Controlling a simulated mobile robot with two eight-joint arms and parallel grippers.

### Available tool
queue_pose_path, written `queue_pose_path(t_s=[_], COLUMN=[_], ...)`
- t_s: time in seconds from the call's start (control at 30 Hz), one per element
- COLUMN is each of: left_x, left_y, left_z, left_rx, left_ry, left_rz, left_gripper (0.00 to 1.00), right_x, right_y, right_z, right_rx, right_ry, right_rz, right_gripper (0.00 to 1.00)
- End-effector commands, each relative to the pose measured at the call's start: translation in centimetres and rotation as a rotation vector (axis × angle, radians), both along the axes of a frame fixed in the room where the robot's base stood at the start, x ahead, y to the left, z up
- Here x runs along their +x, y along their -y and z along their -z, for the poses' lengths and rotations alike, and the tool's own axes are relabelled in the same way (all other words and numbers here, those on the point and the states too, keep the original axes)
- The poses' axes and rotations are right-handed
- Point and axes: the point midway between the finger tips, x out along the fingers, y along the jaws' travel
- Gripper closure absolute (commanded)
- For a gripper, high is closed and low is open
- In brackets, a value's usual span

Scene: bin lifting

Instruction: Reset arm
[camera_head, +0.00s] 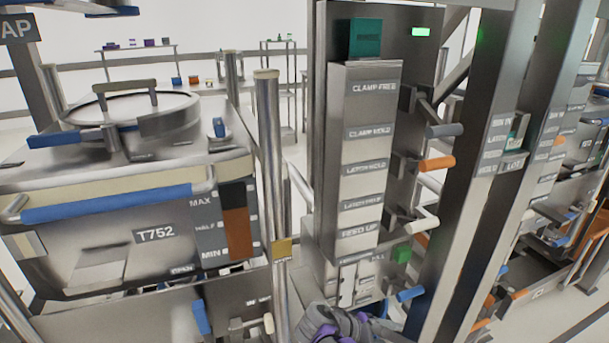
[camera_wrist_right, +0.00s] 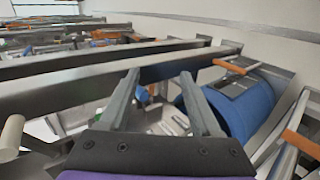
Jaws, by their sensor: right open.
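My right gripper (camera_wrist_right: 159,75) shows in the right wrist view with its two grey fingers apart and nothing between them. A metal beam passes behind its fingertips, and I cannot tell how far away it is. In the head view, a grey and purple part of my arm (camera_head: 340,325) shows at the bottom edge; its fingers are not visible there. My left gripper is in neither view. A steel bin marked T752 (camera_head: 110,262) stands at the left of the head view, with a round lid (camera_head: 125,108) and a blue bar (camera_head: 105,204) across its front.
A steel post with a labelled panel (camera_head: 365,160) stands at the centre, with grey, orange and white handles on its right side. Tall uprights (camera_head: 470,190) stand to the right. A blue drum (camera_wrist_right: 245,105) lies right of the gripper in the wrist view, near orange-handled bars.

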Motion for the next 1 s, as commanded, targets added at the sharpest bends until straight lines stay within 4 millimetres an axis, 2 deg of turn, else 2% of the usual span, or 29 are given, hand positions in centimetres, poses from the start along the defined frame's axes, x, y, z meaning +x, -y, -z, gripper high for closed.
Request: queue_pose_path(t_s=[0.03, 0.2, 0.37, 0.5, 0.7, 0.9, 1.0], left_x=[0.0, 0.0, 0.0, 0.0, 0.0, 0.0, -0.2], left_y=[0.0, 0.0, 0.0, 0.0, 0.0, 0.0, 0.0], left_z=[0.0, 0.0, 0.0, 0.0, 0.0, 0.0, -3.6], left_rx=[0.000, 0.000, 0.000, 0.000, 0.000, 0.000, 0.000], left_ry=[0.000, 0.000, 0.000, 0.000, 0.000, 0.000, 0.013], left_rz=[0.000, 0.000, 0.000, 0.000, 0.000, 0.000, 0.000], left_gripper=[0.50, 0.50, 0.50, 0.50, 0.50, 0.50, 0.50], right_x=[-2.0, -8.2, -14.4, -19.0, -23.3, -26.3, -26.2], right_y=[1.1, 2.3, 2.2, 1.2, -0.3, -1.7, -1.7], right_z=[-0.5, -0.8, -0.5, 0.2, 1.1, 2.2, -1.6], right_rx=[0.064, 0.294, 0.509, 0.678, 0.848, 0.978, 0.975], right_ry=[-0.012, -0.029, -0.004, 0.043, 0.119, 0.199, 0.206], right_rz=[0.006, 0.016, 0.033, 0.050, 0.073, 0.098, 0.089], right_gripper=[0.36, 0.36, 0.36, 0.36, 0.36, 0.36, 0.36])
